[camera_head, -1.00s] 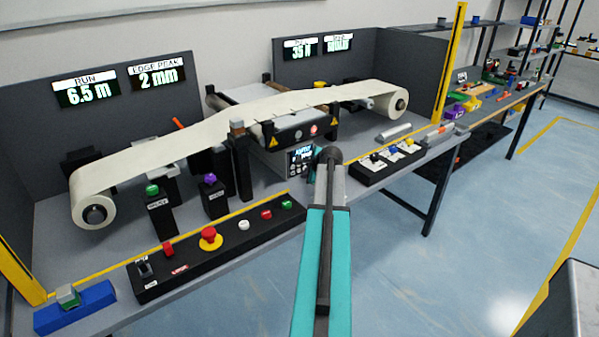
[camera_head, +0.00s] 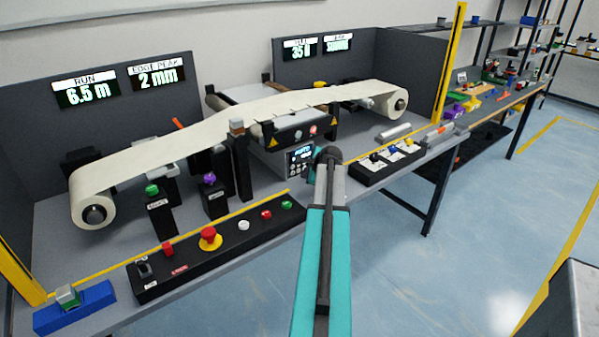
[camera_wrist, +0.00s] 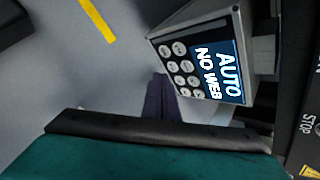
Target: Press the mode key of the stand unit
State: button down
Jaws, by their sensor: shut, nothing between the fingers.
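The stand unit (camera_head: 300,160) is a small box with a lit blue screen, below the web on the bench, just left of my arm's end in the head view. In the wrist view the stand unit (camera_wrist: 203,14) fills the upper middle, tilted. Its screen (camera_wrist: 219,73) reads AUTO NO WEB, with a block of round grey keys (camera_wrist: 182,66) beside it. The key labels are too small to read. My gripper (camera_wrist: 159,80) is shut and empty; its dark fingers point toward the keys, tips close by the lower key edge. Contact cannot be told. The head view hides the fingers behind my arm.
A black panel with a red stop button (camera_head: 209,236) lies along the front left. Green (camera_head: 152,189) and purple (camera_head: 209,179) knobs stand on posts behind it. The cream web (camera_head: 235,117) runs above.

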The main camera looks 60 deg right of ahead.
jog(key=shift+w, duration=0.2)
jog(key=shift+w+d, duration=0.15)
jog(key=shift+w, duration=0.1)
jog(key=shift+w+d+p, duration=0.1)
jog(key=shift+w+p, duration=0.25)
jog(key=shift+p, duration=0.05)
dwell(1.1)
jog(key=shift+s, duration=0.2)
jog(key=shift+s+a, duration=0.25)
jog(key=shift+s, duration=0.3)
dwell(0.4)
jog(key=shift+s+a, duration=0.25)
jog(key=shift+s, duration=0.55)
jog(key=shift+s+a, duration=0.3)
jog(key=shift+s, duration=0.5)
jog(key=shift+s+a, duration=0.25)
jog(key=shift+s, duration=0.55)
jog(key=shift+r, duration=0.1)
